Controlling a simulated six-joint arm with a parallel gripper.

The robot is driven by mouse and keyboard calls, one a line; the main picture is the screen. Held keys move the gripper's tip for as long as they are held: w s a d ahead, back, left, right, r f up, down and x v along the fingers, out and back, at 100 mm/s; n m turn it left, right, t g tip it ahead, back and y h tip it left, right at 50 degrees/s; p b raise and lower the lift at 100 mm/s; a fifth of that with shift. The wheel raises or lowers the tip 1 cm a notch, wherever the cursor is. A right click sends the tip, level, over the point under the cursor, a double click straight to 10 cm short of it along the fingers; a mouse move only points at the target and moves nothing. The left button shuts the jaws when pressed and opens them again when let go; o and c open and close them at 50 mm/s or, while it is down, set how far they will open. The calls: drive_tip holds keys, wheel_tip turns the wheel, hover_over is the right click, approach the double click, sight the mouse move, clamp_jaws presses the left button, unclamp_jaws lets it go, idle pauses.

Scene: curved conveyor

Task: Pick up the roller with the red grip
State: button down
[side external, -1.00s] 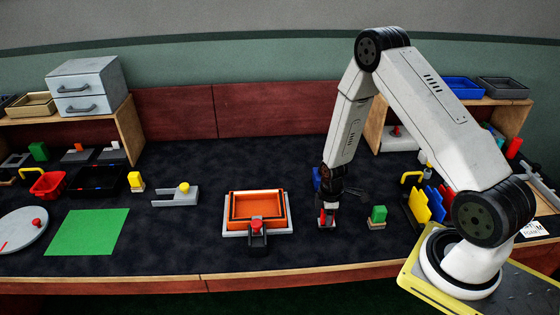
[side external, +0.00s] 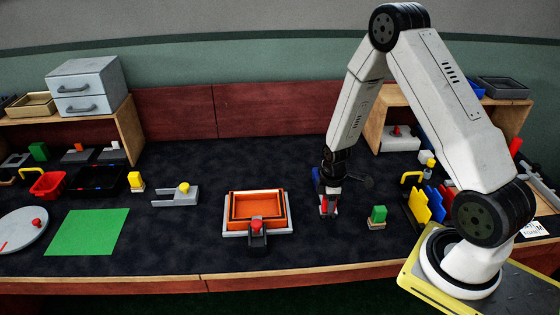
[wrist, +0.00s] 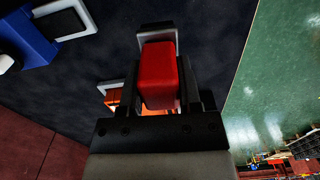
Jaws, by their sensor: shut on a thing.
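My gripper (side external: 330,198) is shut on the red grip of the roller (side external: 324,208), right of the orange tray. The wrist view shows the red grip (wrist: 158,75) between the fingers of my gripper (wrist: 160,100), with a pale metal frame beyond it. The roller appears to hang slightly above the dark table, though the gap is hard to judge. My fingers hide part of the roller.
A blue-handled thing (wrist: 25,35) lies close behind my gripper. A green block on a small base (side external: 378,214) stands to the right. The orange tray (side external: 230,212), with a red-knobbed part in front, is to the left. Yellow and blue upright plates (side external: 420,205) stand farther right.

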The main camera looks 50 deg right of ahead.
drive_tip(key=shift+r, duration=2.3)
drive_tip(key=c, duration=0.9)
unclamp_jaws()
drive_tip(key=shift+c, duration=0.2)
clamp_jaws()
